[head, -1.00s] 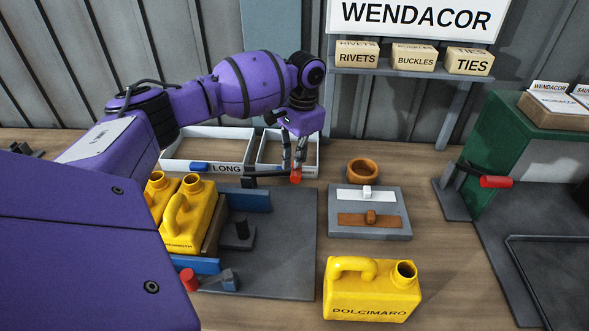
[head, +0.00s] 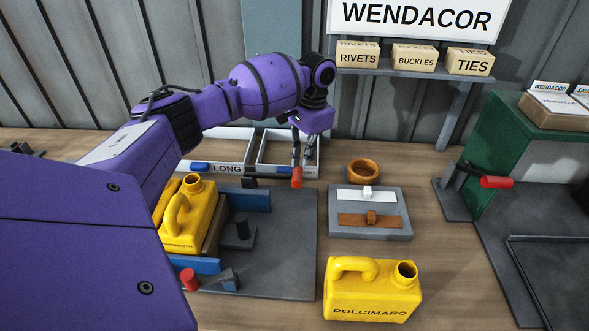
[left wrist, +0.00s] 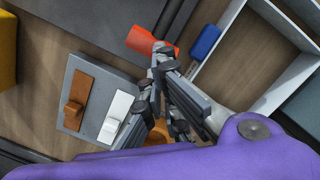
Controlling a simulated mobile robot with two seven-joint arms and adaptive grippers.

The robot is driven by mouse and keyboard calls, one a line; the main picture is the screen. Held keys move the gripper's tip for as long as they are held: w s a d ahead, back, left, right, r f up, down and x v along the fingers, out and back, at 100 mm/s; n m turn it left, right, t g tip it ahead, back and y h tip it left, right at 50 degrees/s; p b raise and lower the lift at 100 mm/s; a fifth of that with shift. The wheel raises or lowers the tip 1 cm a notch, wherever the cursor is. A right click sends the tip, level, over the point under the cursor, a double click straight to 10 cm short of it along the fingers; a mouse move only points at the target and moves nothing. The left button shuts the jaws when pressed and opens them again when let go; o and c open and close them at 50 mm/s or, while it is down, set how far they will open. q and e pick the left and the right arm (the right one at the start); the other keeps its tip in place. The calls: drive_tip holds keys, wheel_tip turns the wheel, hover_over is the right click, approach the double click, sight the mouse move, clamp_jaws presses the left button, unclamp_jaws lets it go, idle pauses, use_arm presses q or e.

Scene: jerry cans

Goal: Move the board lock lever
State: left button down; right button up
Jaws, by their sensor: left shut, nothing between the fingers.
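A lever with a red grip (head: 297,178) stands at the back edge of the dark grey board (head: 285,245); its dark arm runs left to a small post. The red grip also shows in the left wrist view (left wrist: 152,41). My left gripper (head: 299,160) is shut and empty, pointing down just above and behind this grip. In the left wrist view its fingertips (left wrist: 162,52) overlap the grip's edge; I cannot tell whether they touch. A second red grip (head: 188,279) is at the board's front left. No label tells which is the board lock lever. My right gripper is out of view.
Yellow cans (head: 185,220) stand at the board's left. Another yellow can (head: 372,290) stands front right. A grey plate with white and brown sliders (head: 368,228), a wooden ring (head: 363,171) and white trays (head: 262,165) are close by. Another red-gripped lever (head: 496,182) is at right.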

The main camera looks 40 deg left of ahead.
use_arm(q)
wheel_tip(320, 180, up, 12)
drive_tip(key=w, duration=0.1)
drive_tip(key=shift+d, duration=0.2)
drive_tip(key=shift+w+f, duration=0.1)
idle(0.5)
